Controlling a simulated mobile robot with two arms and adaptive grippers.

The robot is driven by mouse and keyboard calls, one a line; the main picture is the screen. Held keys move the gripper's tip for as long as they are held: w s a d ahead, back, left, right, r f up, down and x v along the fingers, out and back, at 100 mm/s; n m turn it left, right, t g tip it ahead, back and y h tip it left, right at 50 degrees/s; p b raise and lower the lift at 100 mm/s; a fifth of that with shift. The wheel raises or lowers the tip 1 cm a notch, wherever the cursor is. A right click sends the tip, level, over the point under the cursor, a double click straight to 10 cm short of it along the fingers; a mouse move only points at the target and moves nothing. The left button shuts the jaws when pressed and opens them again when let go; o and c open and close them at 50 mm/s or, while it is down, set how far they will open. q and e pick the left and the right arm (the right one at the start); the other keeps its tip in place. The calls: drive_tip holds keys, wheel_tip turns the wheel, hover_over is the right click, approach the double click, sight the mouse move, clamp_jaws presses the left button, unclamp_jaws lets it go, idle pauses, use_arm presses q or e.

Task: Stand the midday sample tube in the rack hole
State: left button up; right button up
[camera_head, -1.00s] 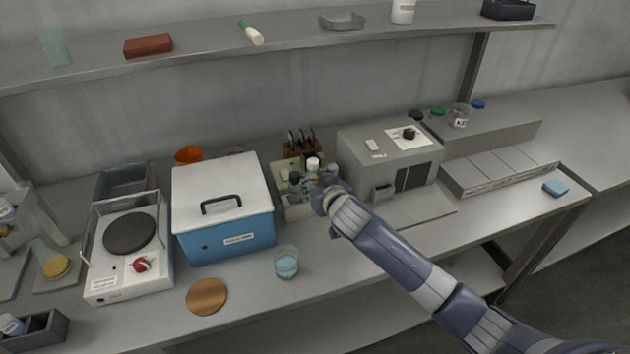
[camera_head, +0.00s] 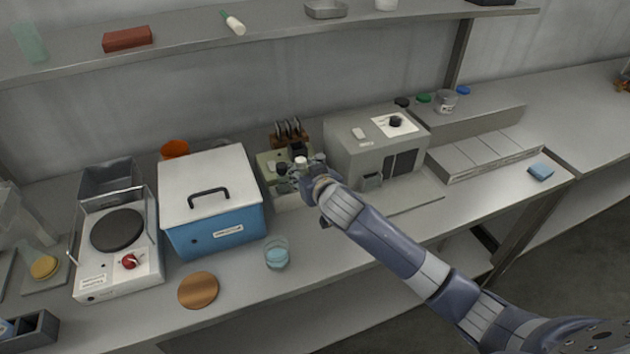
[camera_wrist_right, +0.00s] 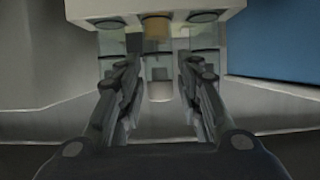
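The rack (camera_head: 290,200) is a pale block on the bench between the blue box and the grey machine. Small tubes stand at it; one has a white cap (camera_head: 301,163), another a dark cap (camera_head: 282,168). In the right wrist view, the pale rack block (camera_wrist_right: 150,10) is at the top, with a row of three glass tubes below it. The middle tube (camera_wrist_right: 158,45) has brownish contents and a white end. My right gripper (camera_wrist_right: 159,65) is open, one finger each side of this tube, gaps visible. No label is readable. My left gripper is out of view.
The blue box (camera_head: 215,230) with a white lid stands left of the rack; the grey machine (camera_head: 365,150) stands close right. A wooden holder (camera_head: 290,134) is behind.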

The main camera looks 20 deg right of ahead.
drive_tip(key=b+v, duration=0.1)
drive_tip(key=v, duration=1)
drive_tip(key=s+f+g, duration=0.1)
drive_tip(key=s+f, duration=0.2)
drive_tip(key=s, duration=0.1)
drive_tip(key=s+f+g, duration=0.2)
drive_tip(key=s+f, duration=0.2)
drive_tip(key=s+f+g, duration=0.1)
drive_tip(key=s+f, duration=0.3)
drive_tip(key=shift+s+a+g, duration=0.15)
drive_tip(key=shift+g, duration=0.15)
drive_tip(key=s+f+n+g, duration=0.1)
drive_tip(key=s+f+g, duration=0.25)
drive_tip(key=s, duration=0.55)
drive_tip(key=s+f+n+g, duration=0.15)
drive_tip(key=s+f, duration=0.25)
drive_tip(key=s, duration=0.6)
wheel_tip(320, 180, down, 27)
drive_tip(key=s+g, duration=0.1)
drive_tip(key=g, duration=0.1)
drive_tip(key=s+d+f, duration=0.1)
drive_tip(key=s+f, duration=0.6)
drive_tip(key=s, duration=0.1)
drive_tip(key=s+d+f+g, duration=0.1)
drive_tip(key=s+d+f, duration=0.1)
drive_tip(key=s+f, duration=0.5)
drive_tip(key=shift+s+d+f, duration=0.3)
drive_tip(key=shift+s+f, duration=0.1)
drive_tip(key=shift+s, duration=0.55)
drive_tip(key=shift+m, duration=0.25)
